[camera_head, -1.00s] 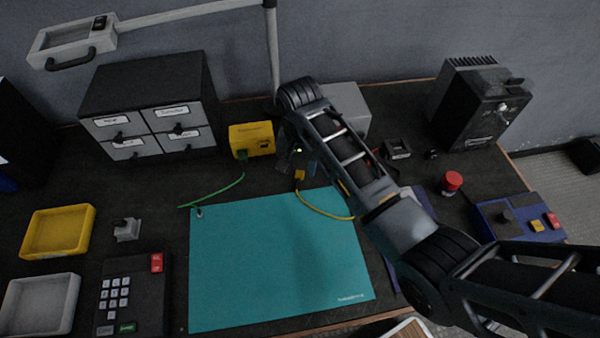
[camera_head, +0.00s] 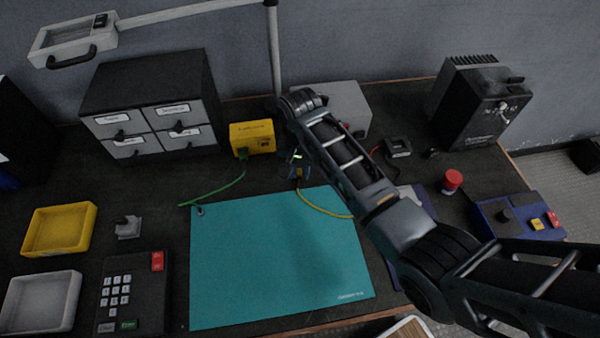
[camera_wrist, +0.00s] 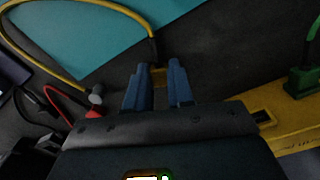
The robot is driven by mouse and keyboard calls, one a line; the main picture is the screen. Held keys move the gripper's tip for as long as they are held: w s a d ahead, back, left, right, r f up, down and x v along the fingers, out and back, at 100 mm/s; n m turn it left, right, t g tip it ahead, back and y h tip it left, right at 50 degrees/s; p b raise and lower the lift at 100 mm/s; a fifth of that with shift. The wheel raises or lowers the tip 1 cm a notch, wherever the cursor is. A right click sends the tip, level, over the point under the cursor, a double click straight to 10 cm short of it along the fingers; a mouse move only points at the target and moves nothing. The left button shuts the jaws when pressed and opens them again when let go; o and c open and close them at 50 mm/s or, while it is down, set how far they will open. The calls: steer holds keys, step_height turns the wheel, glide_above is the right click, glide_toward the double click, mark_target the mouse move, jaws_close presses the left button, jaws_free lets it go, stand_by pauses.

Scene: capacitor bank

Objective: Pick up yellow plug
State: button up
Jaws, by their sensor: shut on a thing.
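The yellow plug (camera_head: 299,173) sits at the end of a yellow cable (camera_head: 325,212), just beyond the far edge of the teal mat in the head view. In the wrist view, the plug (camera_wrist: 158,74) is between the two blue fingers of my gripper (camera_wrist: 157,82), with the cable (camera_wrist: 152,40) running away from it. My gripper (camera_head: 297,170) is shut on the plug. The fingers and my arm hide much of it. I cannot tell whether the plug still touches the table.
A yellow box (camera_head: 252,139) with a green plug (camera_head: 242,154) in it stands left of my gripper. A grey box (camera_head: 345,104) is behind my arm. A red-capped item (camera_head: 452,181) stands to the right.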

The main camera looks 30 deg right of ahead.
steer(key=shift+r, duration=0.1)
jaws_close()
step_height(320, 180, up, 4)
steer(key=shift+s+d+r, duration=0.1)
steer(key=s+d+r+p, duration=0.1)
steer(key=s+d+r, duration=0.5)
steer(key=s, duration=0.3)
steer(key=shift+s+r, duration=0.25)
steer(key=shift+r, duration=0.05)
steer(key=shift+d, duration=0.1)
steer(key=n+p, duration=0.2)
glide_toward(301, 174)
steer(key=s, duration=0.2)
steer(key=shift+n, duration=0.9)
steer(key=w+a+f, duration=0.1)
steer(key=a, duration=0.1)
steer(key=w+a+f, duration=0.1)
steer(key=a, duration=0.1)
steer(key=w+a+f+p, duration=0.1)
steer(key=w+a, duration=0.1)
steer(key=shift+a+f, duration=0.35)
steer(key=shift+w+a+f, duration=0.1)
steer(key=shift+a+f, duration=0.15)
steer(key=shift+a, duration=0.25)
